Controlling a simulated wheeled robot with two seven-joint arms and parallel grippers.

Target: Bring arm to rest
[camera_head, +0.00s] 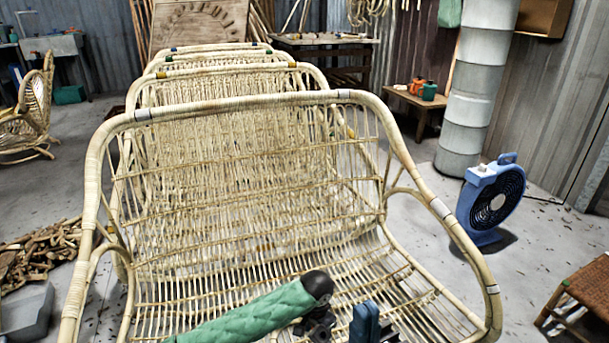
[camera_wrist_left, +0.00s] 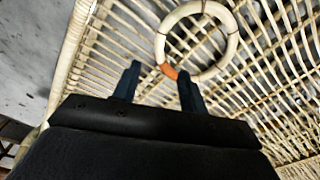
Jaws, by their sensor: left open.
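My left gripper (camera_wrist_left: 156,82) shows in the left wrist view, its two dark blue fingers apart. A pale rattan ring (camera_wrist_left: 232,48) with an orange band lies just beyond the fingertips. The band is seen between the fingers, but I cannot tell whether they touch it. Behind the ring is a slatted rattan surface.
A large rattan bench (camera_head: 335,97) fills the middle, with several more behind it. A green quilted tube with a black end (camera_head: 245,315) crosses the bottom. A blue fan (camera_head: 492,198) stands at right, near a woven stool (camera_head: 590,285). Wood scraps (camera_head: 38,255) lie at left.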

